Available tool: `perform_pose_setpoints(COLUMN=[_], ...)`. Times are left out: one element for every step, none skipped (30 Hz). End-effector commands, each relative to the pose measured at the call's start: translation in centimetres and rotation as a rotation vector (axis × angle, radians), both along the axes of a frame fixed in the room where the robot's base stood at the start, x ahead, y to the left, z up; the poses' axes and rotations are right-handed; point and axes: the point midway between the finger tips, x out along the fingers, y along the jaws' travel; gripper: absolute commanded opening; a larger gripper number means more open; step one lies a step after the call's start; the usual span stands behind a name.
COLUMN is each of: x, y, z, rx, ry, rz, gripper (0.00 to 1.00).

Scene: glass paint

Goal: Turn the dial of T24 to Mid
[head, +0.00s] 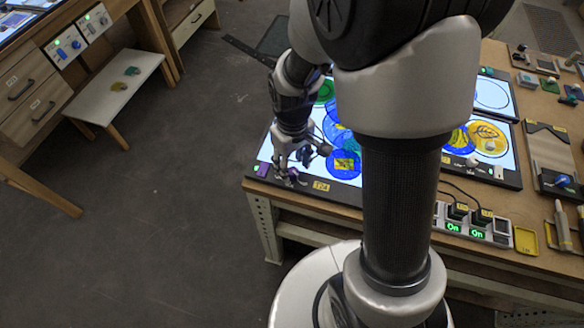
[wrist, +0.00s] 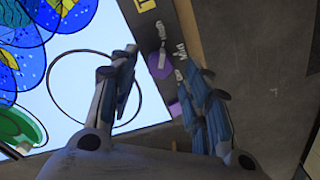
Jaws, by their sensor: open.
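The T24 light panel (head: 314,170) lies at the bench's front left corner, with a yellow T24 tag (head: 321,186) on its front edge. In the wrist view, its purple dial (wrist: 158,70) sits on the dark frame strip, with a light pointer mark toward the top of the picture. Small white labels stand beside the dial; they are tilted and hard to read. My gripper (wrist: 161,64) is open, with one finger on either side of the dial. I cannot tell whether the fingers touch it. In the head view, my gripper (head: 290,176) is low over the panel's front left corner.
Blue, yellow and green glass pieces (wrist: 62,14) lie on the lit panel beside the fingers. A power strip (head: 470,226) with two green "On" displays sits right of my arm. A low white bench (head: 112,88) stands left. The floor between is clear.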

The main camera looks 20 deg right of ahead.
Motion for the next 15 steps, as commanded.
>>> perform_pose_setpoints(x=[0.0, 0.0, 0.0, 0.0, 0.0, 0.0, 0.0, 0.0, 0.0, 0.0, 0.0, 0.0, 0.0, 0.0, 0.0], y=[0.0, 0.0, 0.0, 0.0, 0.0, 0.0, 0.0, 0.0, 0.0, 0.0, 0.0, 0.0, 0.0, 0.0, 0.0], z=[-0.9, -1.1, -1.4, -1.6, -1.7, -1.9, -2.0, -2.0, -2.0, -2.0, -2.0, -2.0, -2.0, -2.0, -2.0], rx=[0.0, 0.0, 0.0, 0.0, 0.0, 0.0, 0.0, 0.0, 0.0, 0.0, 0.0, 0.0, 0.0, 0.0, 0.0], ry=[0.002, 0.002, 0.001, 0.001, 0.0, 0.0, 0.0, 0.0, 0.0, 0.0, 0.0, 0.0, 0.0, 0.0, 0.0], rz=[0.0, 0.0, 0.0, 0.0, 0.0, 0.0, 0.0, 0.0, 0.0, 0.0, 0.0, 0.0, 0.0, 0.0, 0.0], gripper=[0.44, 0.44, 0.44, 0.44, 0.44, 0.44, 0.44, 0.44, 0.44, 0.44, 0.44, 0.44, 0.44, 0.44, 0.44])
